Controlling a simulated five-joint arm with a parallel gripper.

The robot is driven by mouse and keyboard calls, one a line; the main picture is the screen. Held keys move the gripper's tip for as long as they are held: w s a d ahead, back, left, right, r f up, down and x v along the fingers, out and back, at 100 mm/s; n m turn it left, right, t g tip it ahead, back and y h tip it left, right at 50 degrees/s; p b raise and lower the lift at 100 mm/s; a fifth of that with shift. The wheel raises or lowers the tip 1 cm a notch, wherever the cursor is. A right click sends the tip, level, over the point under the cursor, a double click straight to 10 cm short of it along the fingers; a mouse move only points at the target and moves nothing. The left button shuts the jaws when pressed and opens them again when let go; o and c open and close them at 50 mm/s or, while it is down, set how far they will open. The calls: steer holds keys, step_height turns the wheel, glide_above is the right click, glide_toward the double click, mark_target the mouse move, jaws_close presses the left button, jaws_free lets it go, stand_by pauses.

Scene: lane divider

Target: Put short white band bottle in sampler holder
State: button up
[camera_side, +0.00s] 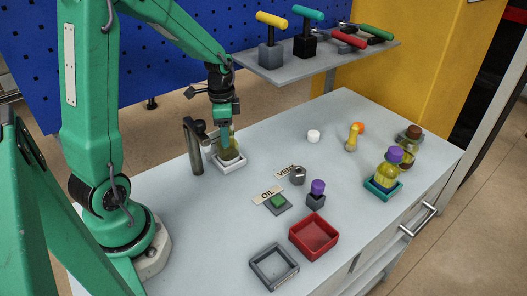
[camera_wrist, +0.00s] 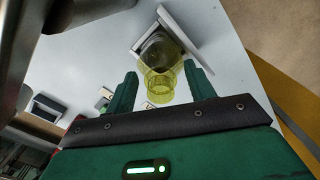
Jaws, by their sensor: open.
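A yellow-green see-through bottle (camera_side: 231,152) stands in a small white square holder (camera_side: 236,166) near the dark post. No cap or white band can be made out on it. My gripper (camera_side: 225,142) is low at this bottle and partly hides it. In the wrist view the bottle (camera_wrist: 160,82) shows between my open fingers (camera_wrist: 160,70), with a gap on each side. The white holder's rim (camera_wrist: 188,27) is behind it. Another yellow bottle with a purple cap (camera_side: 388,170) stands in a teal holder (camera_side: 381,191). A brown-capped bottle (camera_side: 409,146) stands behind it in a grey holder.
A dark post (camera_side: 193,147) stands close left of my gripper. A tool shelf (camera_side: 318,63) hangs at the back. A red tray (camera_side: 314,237), a grey tray (camera_side: 274,268) and a purple-topped block (camera_side: 316,195) are at the front.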

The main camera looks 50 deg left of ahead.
steer(key=shift+r, duration=0.15)
step_height(320, 180, up, 12)
stand_by(0.6)
stand_by(0.5)
steer(key=s+d+r+n+t, duration=0.3)
steer(key=s+d+n+t, duration=0.2)
steer(key=s+d, duration=0.6)
steer(key=shift+s+d+r+n+t, duration=0.25)
steer(key=shift+d+n, duration=0.35)
steer(key=shift+d, duration=0.45)
